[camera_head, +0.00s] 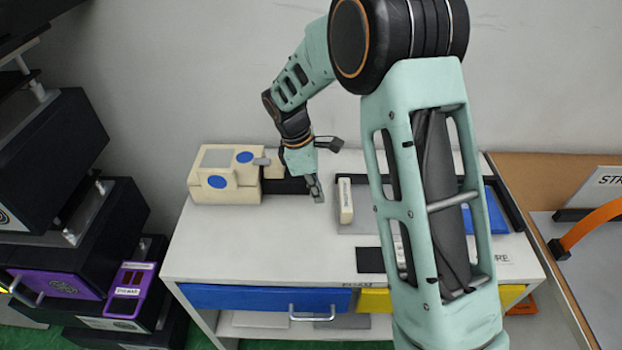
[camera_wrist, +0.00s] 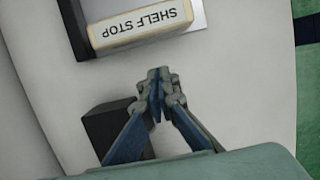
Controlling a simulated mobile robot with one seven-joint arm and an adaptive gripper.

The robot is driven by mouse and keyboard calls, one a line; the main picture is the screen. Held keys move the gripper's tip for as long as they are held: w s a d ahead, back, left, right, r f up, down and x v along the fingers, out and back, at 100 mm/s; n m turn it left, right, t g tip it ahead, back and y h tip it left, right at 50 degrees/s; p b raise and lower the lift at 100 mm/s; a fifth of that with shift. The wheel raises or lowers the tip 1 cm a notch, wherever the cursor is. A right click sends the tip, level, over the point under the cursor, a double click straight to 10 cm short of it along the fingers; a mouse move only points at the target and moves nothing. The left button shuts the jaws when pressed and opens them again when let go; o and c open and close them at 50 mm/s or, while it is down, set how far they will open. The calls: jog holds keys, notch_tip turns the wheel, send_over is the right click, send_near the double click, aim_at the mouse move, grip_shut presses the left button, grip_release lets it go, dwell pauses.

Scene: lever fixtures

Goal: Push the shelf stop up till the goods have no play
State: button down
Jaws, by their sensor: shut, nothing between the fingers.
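The shelf stop (camera_head: 346,200) is a small cream block with a printed label, standing at the left end of a dark-rimmed grey tray (camera_head: 352,226) on the white cabinet top. In the wrist view the shelf stop (camera_wrist: 140,28) reads SHELF STOP and lies beyond the fingertips. My gripper (camera_head: 319,196) points down just left of the stop, with a gap between them. In the wrist view my gripper (camera_wrist: 158,82) is shut and empty. A blue item (camera_head: 495,212) shows at the tray's right end. My arm hides the tray's middle, so the goods' contact with the stop is hidden.
A cream box with blue discs (camera_head: 222,172) stands left of my gripper, with a dark block (camera_head: 285,186) beside it. The cabinet top (camera_head: 235,240) is clear at front left. Black machines (camera_head: 70,240) stand left. A bench with an orange band (camera_head: 590,226) stands right.

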jog(key=shift+w+d+r, duration=0.1)
jog(key=shift+d+r, duration=0.05)
jog(key=shift+d, duration=0.75)
jog(key=shift+d+r, duration=0.1)
jog(key=shift+d, duration=0.8)
jog(key=d+p, duration=0.3)
jog(key=d, duration=1.9)
jog(key=shift+d+p, duration=0.25)
jog(key=shift+p, duration=0.1)
jog(key=shift+a, duration=0.1)
